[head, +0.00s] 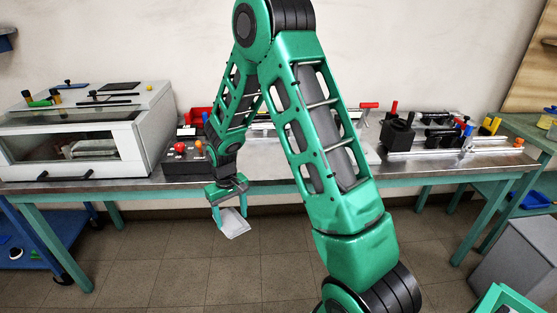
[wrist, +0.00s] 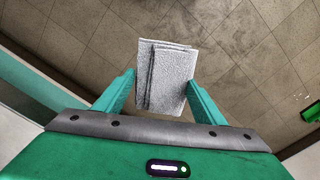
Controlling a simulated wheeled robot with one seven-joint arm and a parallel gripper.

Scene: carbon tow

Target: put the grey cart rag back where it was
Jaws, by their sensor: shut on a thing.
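The grey cart rag (wrist: 168,80) is a folded, light grey textured cloth in the wrist view. My gripper (wrist: 161,95) is shut on it, with one green finger on each side. In the head view the rag (head: 234,223) hangs tilted below my gripper (head: 228,205), in front of the workbench's front edge and above the tiled floor. My gripper hides the rag's upper part there.
The metal-topped workbench (head: 270,187) runs across behind my gripper. A white cabinet (head: 150,130) and a control box with a red button (head: 181,147) stand on it. A blue cart (head: 60,226) is at lower left. The floor (head: 180,265) in front is clear.

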